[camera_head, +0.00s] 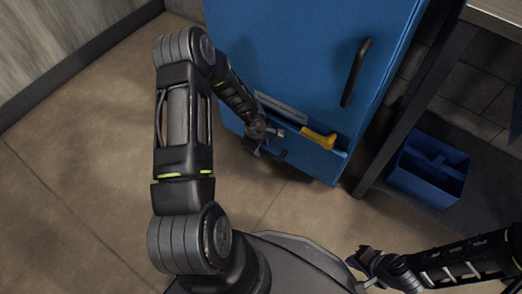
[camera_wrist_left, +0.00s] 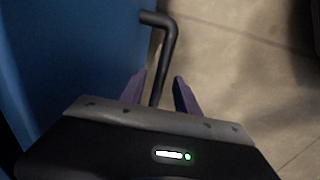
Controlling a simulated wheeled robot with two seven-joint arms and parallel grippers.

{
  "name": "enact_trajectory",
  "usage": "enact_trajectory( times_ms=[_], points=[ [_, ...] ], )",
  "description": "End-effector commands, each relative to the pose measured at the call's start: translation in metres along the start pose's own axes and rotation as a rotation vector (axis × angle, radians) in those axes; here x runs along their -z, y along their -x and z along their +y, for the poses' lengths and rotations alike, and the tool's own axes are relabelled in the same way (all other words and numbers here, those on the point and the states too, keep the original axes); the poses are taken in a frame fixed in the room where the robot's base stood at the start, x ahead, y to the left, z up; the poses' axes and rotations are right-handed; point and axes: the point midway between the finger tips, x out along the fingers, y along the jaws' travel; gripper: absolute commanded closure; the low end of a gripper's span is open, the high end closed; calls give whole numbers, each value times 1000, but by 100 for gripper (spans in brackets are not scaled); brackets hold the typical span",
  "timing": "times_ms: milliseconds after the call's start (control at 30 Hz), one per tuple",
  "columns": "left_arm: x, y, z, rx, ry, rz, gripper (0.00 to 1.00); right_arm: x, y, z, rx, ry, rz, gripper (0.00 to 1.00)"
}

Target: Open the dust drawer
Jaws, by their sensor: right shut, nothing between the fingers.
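The blue cabinet (camera_head: 290,60) stands ahead of me, with a tall black handle (camera_head: 355,72) high on its front. My left gripper (camera_head: 262,148) is low at the cabinet's front, at a small dark handle (camera_head: 279,156) partly hidden by it. In the left wrist view, a black bent bar handle (camera_wrist_left: 170,45) sticks out from the blue face and its bar runs down between the fingers of my left gripper (camera_wrist_left: 160,92). The fingers are apart, with gaps beside the bar. The drawer's outline cannot be made out. My right gripper (camera_head: 362,268) is shut and empty, away from the cabinet.
A yellow-handled tool (camera_head: 318,138) sits in a holder low on the cabinet front, just right of my left gripper. A workbench (camera_head: 415,95) with a blue caddy (camera_head: 428,170) on its lower shelf stands at right. The tiled floor (camera_head: 80,180) at left is clear.

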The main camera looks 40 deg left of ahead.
Motion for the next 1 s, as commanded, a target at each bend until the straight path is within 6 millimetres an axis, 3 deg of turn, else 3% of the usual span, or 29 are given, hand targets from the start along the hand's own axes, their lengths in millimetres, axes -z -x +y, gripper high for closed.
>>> enact_trajectory(
  times_ms=[367,800,1000],
  points=[
    [0,-6,0,-1,0,-1,63,1,-4,1,0,0,3,100],
    [0,-6,0,0,0,0,99,1,-4,1,0,0,2,100],
    [0,-6,0,0,0,0,100,1,-4,1,0,0,2,100]
  ],
)
